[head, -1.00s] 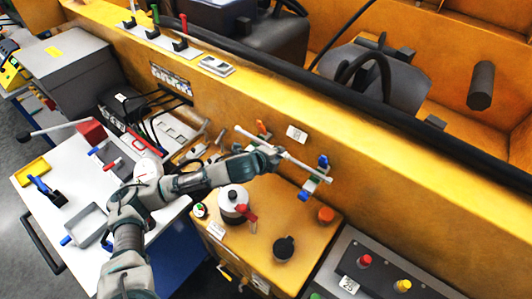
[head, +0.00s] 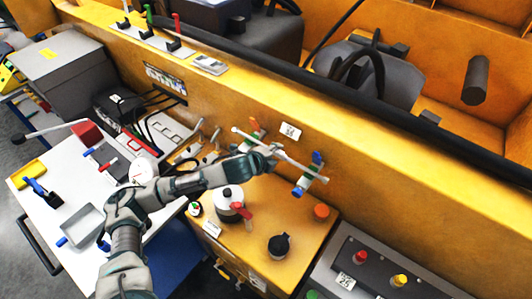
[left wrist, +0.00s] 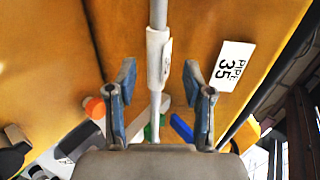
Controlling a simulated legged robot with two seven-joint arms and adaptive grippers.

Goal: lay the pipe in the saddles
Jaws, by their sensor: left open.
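The pale grey pipe (head: 300,167) runs slantwise by the yellow wall, with its right end by a saddle with blue and green parts (head: 317,160). An orange-topped saddle (head: 253,124) is near its left end. I cannot tell whether the pipe rests in either saddle. My left gripper (head: 268,153) is at the pipe's middle and partly hides it. In the left wrist view, the pipe (left wrist: 157,105) passes between the open fingers of the gripper (left wrist: 160,78), with a visible gap on each side. Green and blue parts (left wrist: 180,127) show beyond it. My right gripper is out of view.
A "PIPE 35" plate (left wrist: 233,65) is beside the pipe. A grey button panel (head: 365,275) is at lower right. A white table (head: 85,225) is at left.

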